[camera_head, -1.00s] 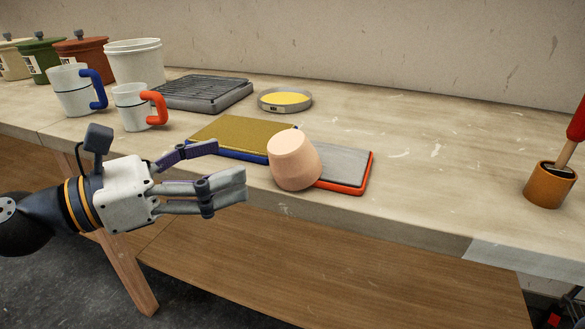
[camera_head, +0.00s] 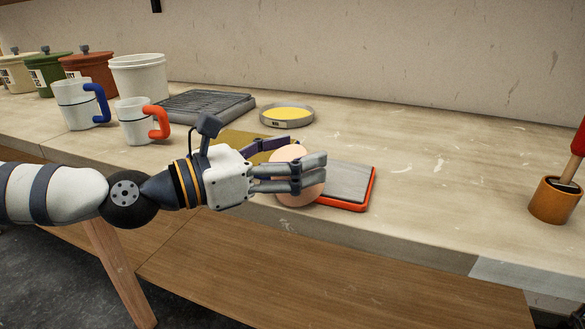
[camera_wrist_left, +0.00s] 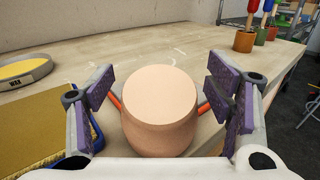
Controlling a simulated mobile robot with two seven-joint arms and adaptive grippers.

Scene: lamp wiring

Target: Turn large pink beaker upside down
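The large pink beaker (camera_head: 290,155) stands at the front of the bench beside the grey, red-edged pad. Its paler, narrower end faces up and its body widens below. In the left wrist view the beaker (camera_wrist_left: 160,115) sits between the purple-padded fingers. My left gripper (camera_head: 313,158) is open around the beaker, with its fingers on both sides; small gaps show in the wrist view (camera_wrist_left: 160,88). The fingers hide part of the beaker in the head view. My right gripper is not in view.
The grey pad (camera_head: 350,182) and a yellow-topped board (camera_head: 240,143) lie by the beaker. A round dish (camera_head: 287,115), a ribbed tray (camera_head: 205,106) and two mugs (camera_head: 82,106) (camera_head: 138,122) stand behind and left. An orange pot (camera_head: 553,202) stands far right. The middle right bench is clear.

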